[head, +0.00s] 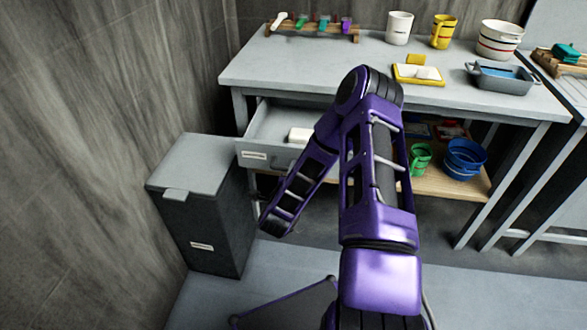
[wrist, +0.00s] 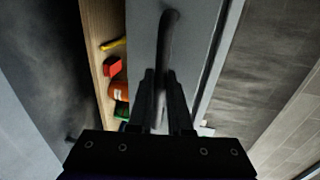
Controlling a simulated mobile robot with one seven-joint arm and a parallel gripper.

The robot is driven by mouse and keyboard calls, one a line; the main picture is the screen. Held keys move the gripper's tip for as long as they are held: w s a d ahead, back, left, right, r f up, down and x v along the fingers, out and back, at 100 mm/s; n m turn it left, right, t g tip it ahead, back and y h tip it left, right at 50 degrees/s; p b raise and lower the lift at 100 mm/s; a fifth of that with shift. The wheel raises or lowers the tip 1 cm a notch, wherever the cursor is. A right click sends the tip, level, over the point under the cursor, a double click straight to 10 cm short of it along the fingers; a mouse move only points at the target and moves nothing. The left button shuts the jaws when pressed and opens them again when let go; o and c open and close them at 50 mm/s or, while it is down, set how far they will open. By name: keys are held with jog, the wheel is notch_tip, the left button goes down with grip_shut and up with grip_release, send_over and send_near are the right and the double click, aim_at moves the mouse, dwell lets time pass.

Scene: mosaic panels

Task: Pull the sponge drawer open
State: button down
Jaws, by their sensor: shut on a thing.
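The drawer (head: 268,126) hangs under the left part of the worktable and stands pulled out, its inside showing. A pale block (head: 300,135) lies in it, partly behind my arm. A white label sits on the drawer front (head: 246,146); its writing is too small to read. In the wrist view the grey drawer front (wrist: 199,40) carries a dark bar handle (wrist: 169,35). My gripper (wrist: 163,82) is shut on this handle, one finger on each side. In the head view my arm hides the gripper and the handle.
A grey lidded bin (head: 205,195) stands left of the drawer, close by. The worktable (head: 330,75) holds cups, a tray and a rack. A lower wooden shelf (head: 455,185) carries a blue bucket (head: 464,160) and a green cup (head: 420,158). Floor in front is clear.

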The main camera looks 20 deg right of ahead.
jog(key=shift+s+a, duration=0.2)
jog(key=shift+s, duration=0.1)
jog(key=c, duration=0.8)
grip_release()
jog(key=shift+c, duration=0.2)
jog(key=v, duration=1.7)
jog(key=shift+s, duration=0.15)
jog(key=shift+a+r, duration=0.1)
jog(key=shift+a, duration=0.05)
